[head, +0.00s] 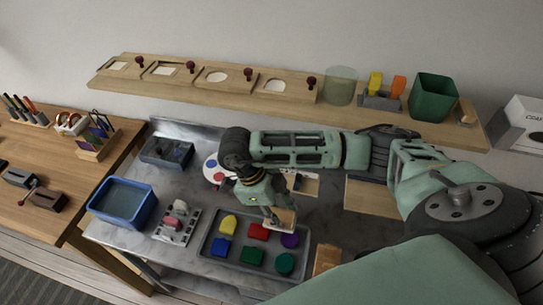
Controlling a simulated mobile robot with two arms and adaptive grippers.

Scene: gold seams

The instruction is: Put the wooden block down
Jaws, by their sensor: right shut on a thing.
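My right arm reaches in from the right, and its gripper (274,207) points down over the metal worktop. It is shut on a light wooden block (283,219). The block hangs just above or at the far right part of a grey tray (207,248) of coloured shapes; I cannot tell whether it touches anything. Part of the block is hidden by the fingers. My left gripper does not show.
The tray holds yellow, red, purple, blue and green shapes. A brown wooden piece (327,259) stands right of it. A blue bin (123,202) and a grey box (167,152) are left. A wooden board (371,197) lies right. A wall shelf (230,99) runs behind.

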